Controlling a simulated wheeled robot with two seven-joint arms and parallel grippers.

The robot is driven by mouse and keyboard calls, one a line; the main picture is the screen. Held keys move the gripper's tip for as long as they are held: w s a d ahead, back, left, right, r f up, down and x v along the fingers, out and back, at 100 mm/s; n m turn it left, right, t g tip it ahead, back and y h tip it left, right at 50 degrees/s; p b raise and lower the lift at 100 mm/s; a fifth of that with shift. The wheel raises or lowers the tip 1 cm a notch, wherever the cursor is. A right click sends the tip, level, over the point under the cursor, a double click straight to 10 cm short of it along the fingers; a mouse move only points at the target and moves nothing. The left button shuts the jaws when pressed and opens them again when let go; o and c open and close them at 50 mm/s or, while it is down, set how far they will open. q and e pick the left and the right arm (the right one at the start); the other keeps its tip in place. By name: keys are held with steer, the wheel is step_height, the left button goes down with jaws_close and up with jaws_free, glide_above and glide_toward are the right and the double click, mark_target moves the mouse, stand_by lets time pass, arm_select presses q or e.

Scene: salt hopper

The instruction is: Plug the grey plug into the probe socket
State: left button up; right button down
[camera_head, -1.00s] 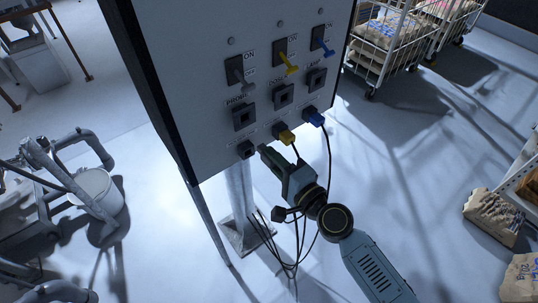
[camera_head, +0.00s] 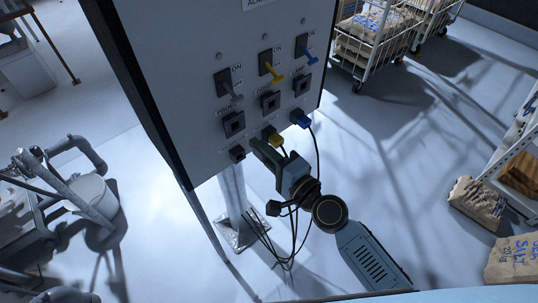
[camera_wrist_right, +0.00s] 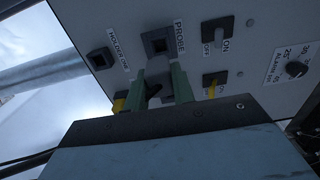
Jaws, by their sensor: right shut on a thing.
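The grey plug (camera_wrist_right: 158,72) is held between the green fingers of my right gripper (camera_wrist_right: 156,86) in the right wrist view. The probe socket (camera_wrist_right: 159,43), a dark square opening under the label PROBE, lies just beyond the plug's front end. I cannot tell whether plug and socket touch. In the head view the probe socket (camera_head: 233,123) is on the panel's left column, and my right gripper (camera_head: 262,150) is below and right of it, close to the panel. The plug is not clearly visible there, hidden by the gripper. My left gripper is not in view.
An empty-looking holder socket (camera_head: 238,153) sits below the probe socket. A yellow plug (camera_head: 275,138) and a blue plug (camera_head: 301,119) sit to the right with hanging cables. A grey lever (camera_head: 233,90) is above the probe socket.

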mark_target(253, 139)
steer(key=shift+x, duration=2.55)
steer(key=shift+b+x, duration=0.5)
steer(key=shift+x, duration=1.15)
steer(key=c, duration=1.1)
jaws_free()
steer(key=shift+o, duration=0.4)
steer(key=o, duration=0.4)
steer(key=shift+s, duration=0.1)
